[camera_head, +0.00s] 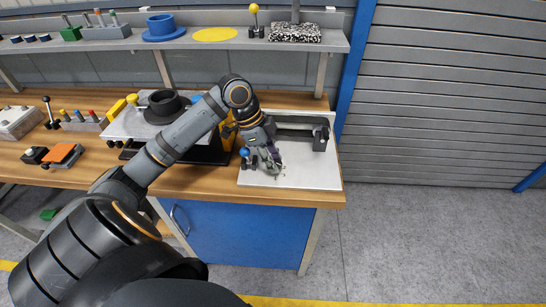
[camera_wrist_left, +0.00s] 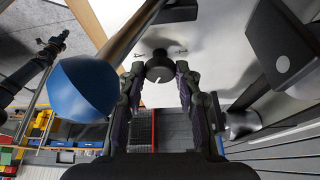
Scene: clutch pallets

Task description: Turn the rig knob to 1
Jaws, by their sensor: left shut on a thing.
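The rig is a white plate (camera_head: 315,176) at the right end of the wooden bench, with a dark bar-shaped fixture (camera_head: 300,128) at its back. My left gripper (camera_head: 270,165) reaches down over the plate's front part. In the left wrist view, its two fingers are shut on a small round dark knob (camera_wrist_left: 159,67) with a white pointer line. In the head view the gripper hides the knob. My right gripper is not in view.
A blue-ball lever (camera_head: 244,152) stands just left of my left gripper and looms large in the wrist view (camera_wrist_left: 85,88). A grey plate with a black ring (camera_head: 165,103) lies to the left. A shelf (camera_head: 190,40) with several parts runs behind the bench.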

